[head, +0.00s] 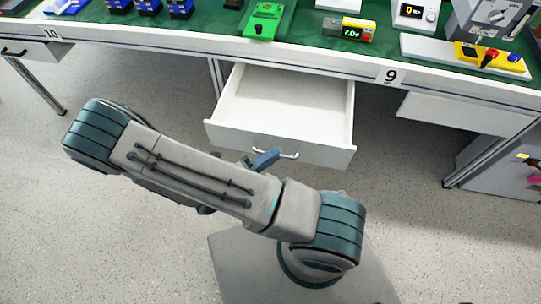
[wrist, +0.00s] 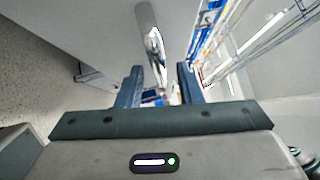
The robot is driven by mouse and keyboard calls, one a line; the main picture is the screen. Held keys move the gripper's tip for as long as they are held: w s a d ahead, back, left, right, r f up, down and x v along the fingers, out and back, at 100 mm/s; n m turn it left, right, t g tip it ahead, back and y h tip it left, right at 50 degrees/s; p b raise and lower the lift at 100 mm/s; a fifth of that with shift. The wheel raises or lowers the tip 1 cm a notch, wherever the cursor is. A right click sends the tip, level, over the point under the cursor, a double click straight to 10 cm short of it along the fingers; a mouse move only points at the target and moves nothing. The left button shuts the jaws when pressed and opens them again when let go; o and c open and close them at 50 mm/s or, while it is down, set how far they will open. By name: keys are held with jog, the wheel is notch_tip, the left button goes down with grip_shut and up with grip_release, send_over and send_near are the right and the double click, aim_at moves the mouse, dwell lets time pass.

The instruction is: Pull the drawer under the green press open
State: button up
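The green press (head: 265,18) stands on the bench's green top. The white drawer (head: 285,100) below it is pulled well out, and its empty inside shows. Its metal bar handle (head: 288,154) is on the front panel; it also shows in the wrist view (wrist: 154,40). My gripper (head: 264,160) is at the handle's left part in the head view, partly hidden by my arm. In the wrist view my two blue fingers (wrist: 160,70) stand apart, with the handle in line with the gap between them. I cannot tell whether they touch it.
The bench edge (head: 390,75) with its number 9 label runs above the drawer. A closed drawer (head: 465,112) is to the right, and another (head: 30,50) is at the far left. A grey cabinet (head: 500,165) stands at the right. The floor left of my arm is clear.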

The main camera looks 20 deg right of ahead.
jog(key=shift+a, duration=0.1)
jog(key=v, duration=1.3)
jog(key=shift+a, duration=0.3)
jog(key=shift+f, duration=0.1)
jog(key=d+r+n+y+p, duration=0.4)
jog(key=r+n+y, duration=0.2)
jog(key=r+n, duration=0.5)
jog(key=d+r+n+g+y+p, duration=0.1)
jog(key=d+r+n+y+p, duration=0.4)
jog(key=r+n, duration=0.7)
jog(key=d+r+n+y+p, duration=0.5)
jog(key=r+n+y, duration=0.3)
jog(key=r, duration=0.8)
jog(key=n, duration=0.3)
jog(key=shift+n+g, duration=0.3)
jog(key=shift+n, duration=0.1)
